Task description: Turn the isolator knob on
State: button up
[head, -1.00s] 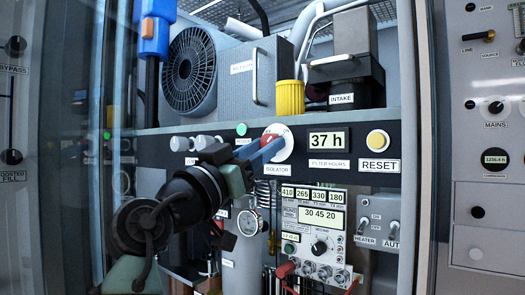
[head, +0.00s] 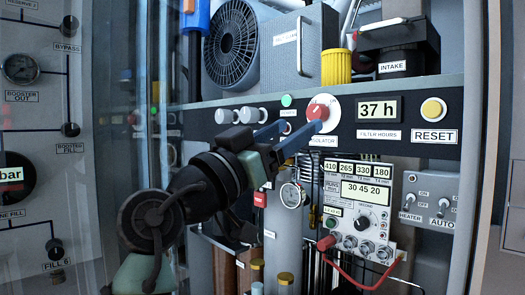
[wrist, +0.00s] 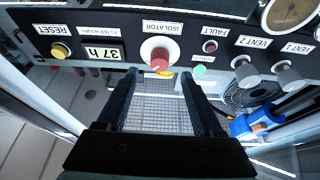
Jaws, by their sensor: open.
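The isolator knob (head: 317,112) is red on a round white plate (head: 330,122), set in the dark panel strip above the ISOLATOR label. My gripper (head: 291,130) is open in front of the panel, its two blue-grey fingers spread. One fingertip overlaps the lower edge of the white plate in the head view; the other is to its left. In the upside-down wrist view, the red knob (wrist: 160,60) shows just beyond and between the fingertips (wrist: 158,78), with nothing held. I cannot tell whether a finger touches the knob, nor its exact angle.
The 37 h display (head: 379,108) and yellow RESET button (head: 433,108) are right of the knob. Vent knobs (head: 249,114) and a green light (head: 287,100) are left. A gauge (head: 292,195) and instrument box (head: 357,205) are below. A glass pane stands at left.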

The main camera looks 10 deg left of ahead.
jog(key=v, duration=0.7)
jog(key=shift+s+a+f, duration=0.15)
jog(key=shift+s+a, duration=0.05)
jog(key=shift+s, duration=0.15)
jog(key=s+d+n+t+y, duration=0.2)
jog(key=d+n+t+y, duration=0.15)
jog(key=d+y, duration=0.25)
jog(key=s+d+r+n+t+y+p, duration=0.1)
jog(key=s+r+n+t+y, duration=0.1)
jog(key=s+t+y, duration=0.3)
jog(key=s+d+r+n+t+y, duration=0.1)
jog(key=s+r+n+y, duration=0.15)
jog(key=s, duration=0.55)
notch_tip(320, 180, up, 22)
jog(key=p, duration=2.1)
jog(key=shift+w+a+m+p, duration=0.25)
jog(key=shift+w+m+p, duration=0.05)
jog(key=shift+w+p, duration=0.15)
